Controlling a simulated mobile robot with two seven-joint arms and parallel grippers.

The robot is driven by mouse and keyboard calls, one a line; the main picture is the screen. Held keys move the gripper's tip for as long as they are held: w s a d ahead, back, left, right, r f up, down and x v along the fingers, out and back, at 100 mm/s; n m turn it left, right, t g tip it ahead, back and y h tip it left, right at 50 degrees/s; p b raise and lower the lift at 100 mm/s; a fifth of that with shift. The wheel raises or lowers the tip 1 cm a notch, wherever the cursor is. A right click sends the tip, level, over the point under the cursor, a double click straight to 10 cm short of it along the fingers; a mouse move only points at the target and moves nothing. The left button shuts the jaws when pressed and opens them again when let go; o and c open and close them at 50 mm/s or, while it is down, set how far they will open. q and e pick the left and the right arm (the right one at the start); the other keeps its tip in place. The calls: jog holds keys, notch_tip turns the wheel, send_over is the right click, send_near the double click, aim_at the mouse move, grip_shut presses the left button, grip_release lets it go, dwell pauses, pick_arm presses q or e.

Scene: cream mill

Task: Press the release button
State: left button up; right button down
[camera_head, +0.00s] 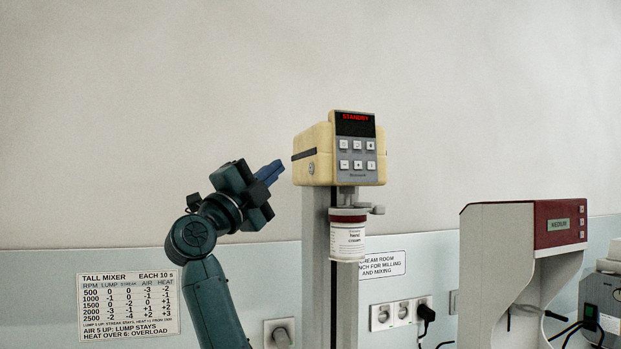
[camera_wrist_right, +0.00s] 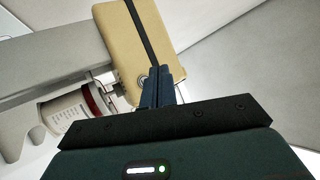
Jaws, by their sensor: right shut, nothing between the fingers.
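The tall mixer's cream-coloured head (camera_head: 312,143) sits on a grey column and its display reads STANDBY. A small round silver button (camera_head: 311,168) is on the head's left side; in the right wrist view the button (camera_wrist_right: 143,82) is partly hidden by my fingertips. My right gripper (camera_head: 279,167) is shut and empty, its blue fingers pointing at that side just left of the head. In the right wrist view the fingertips (camera_wrist_right: 157,70) overlap the head beside the button; I cannot tell whether they touch. A white jar (camera_head: 347,240) with a dark red band hangs under the head.
A white and red machine (camera_head: 555,222) stands at the right, with cables and another device (camera_head: 602,300) beyond it. A mixer table sign (camera_head: 128,305) and wall sockets (camera_head: 400,313) are on the wall behind. The space above my arm is clear.

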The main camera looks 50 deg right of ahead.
aim_at(311, 169)
jog(key=s+d, duration=0.1)
jog(key=d, duration=0.2)
jog(key=shift+s, duration=0.35)
jog(key=shift+d, duration=0.1)
dwell(1.8)
jog(key=shift+s+d+p, duration=0.2)
jog(key=shift+d+p, duration=0.05)
jog(key=shift+p, duration=0.1)
